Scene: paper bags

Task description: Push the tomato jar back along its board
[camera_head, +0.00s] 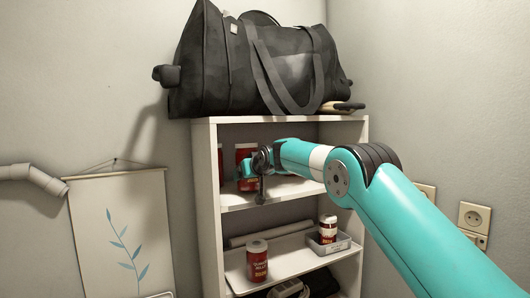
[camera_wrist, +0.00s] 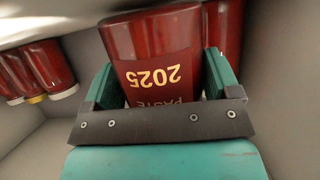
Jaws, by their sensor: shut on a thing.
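In the wrist view my gripper (camera_wrist: 160,76) is shut on a red jar (camera_wrist: 152,45) with a dark label reading "PASTE" and "2025", upside down in this view. One green finger is on each side of it. In the head view my gripper (camera_head: 262,160) is at the upper shelf board (camera_head: 270,193), at a red jar (camera_head: 244,153) that it partly hides. Whether the held jar touches the board cannot be seen.
Below, a red-labelled jar (camera_head: 257,262) and a grey bin (camera_head: 327,244) with a small jar share a board. A black bag (camera_head: 255,65) lies on top.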

